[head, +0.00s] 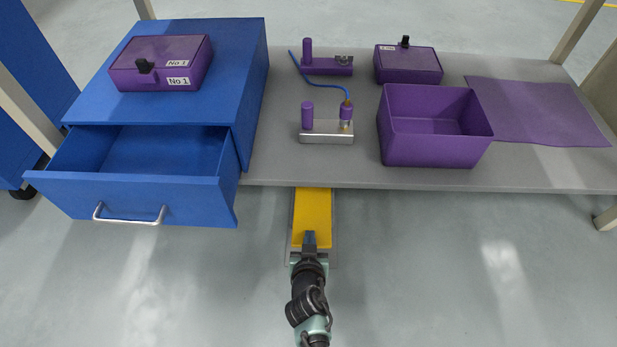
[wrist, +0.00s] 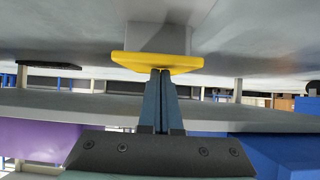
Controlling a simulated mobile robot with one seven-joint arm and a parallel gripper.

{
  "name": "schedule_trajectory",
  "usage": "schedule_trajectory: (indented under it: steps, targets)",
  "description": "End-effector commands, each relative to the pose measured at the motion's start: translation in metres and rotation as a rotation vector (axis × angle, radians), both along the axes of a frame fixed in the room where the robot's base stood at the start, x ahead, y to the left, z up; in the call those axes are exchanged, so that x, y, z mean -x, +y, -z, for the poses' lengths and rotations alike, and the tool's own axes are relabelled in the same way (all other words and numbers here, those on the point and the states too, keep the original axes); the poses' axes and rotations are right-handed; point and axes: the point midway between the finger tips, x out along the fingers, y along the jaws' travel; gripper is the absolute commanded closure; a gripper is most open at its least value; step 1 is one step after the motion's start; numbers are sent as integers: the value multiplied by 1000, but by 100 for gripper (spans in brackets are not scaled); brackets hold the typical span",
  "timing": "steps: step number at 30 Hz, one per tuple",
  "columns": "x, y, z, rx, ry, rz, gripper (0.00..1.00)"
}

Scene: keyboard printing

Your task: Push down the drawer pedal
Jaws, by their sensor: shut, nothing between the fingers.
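The pedal is a yellow plate (head: 312,215) on a grey base, low in front of the table's front edge in the head view. My gripper (head: 309,238) is over the near end of the yellow plate. In the wrist view, which looks upside down, the yellow pedal (wrist: 161,62) lies right at the tips of my gripper (wrist: 160,72). The two dark fingers are together with nothing between them. I cannot tell whether the tips touch the pedal. The blue drawer (head: 140,180) at the left stands open and looks empty.
The grey table (head: 400,180) overhangs behind the pedal. On it are a purple bin (head: 430,150), a purple mat (head: 540,110), a lidded purple box (head: 408,66) and small fixtures with a blue cable. Another purple box (head: 160,65) sits on the blue cabinet. The floor around the pedal is clear.

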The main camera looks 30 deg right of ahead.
Motion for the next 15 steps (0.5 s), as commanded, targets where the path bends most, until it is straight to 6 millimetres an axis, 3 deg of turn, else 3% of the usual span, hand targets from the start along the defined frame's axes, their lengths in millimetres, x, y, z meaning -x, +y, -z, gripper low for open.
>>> schedule_trajectory:
  steps: [1, 7, 11, 15]
  targets:
    - [12, 3, 16, -12, 36, 6, 100]
    - [11, 3, 14, -12, 35, 5, 100]
    - [8, 2, 2, -10, 32, 5, 100]
    - [1, -1, -25, -8, 19, 4, 100]
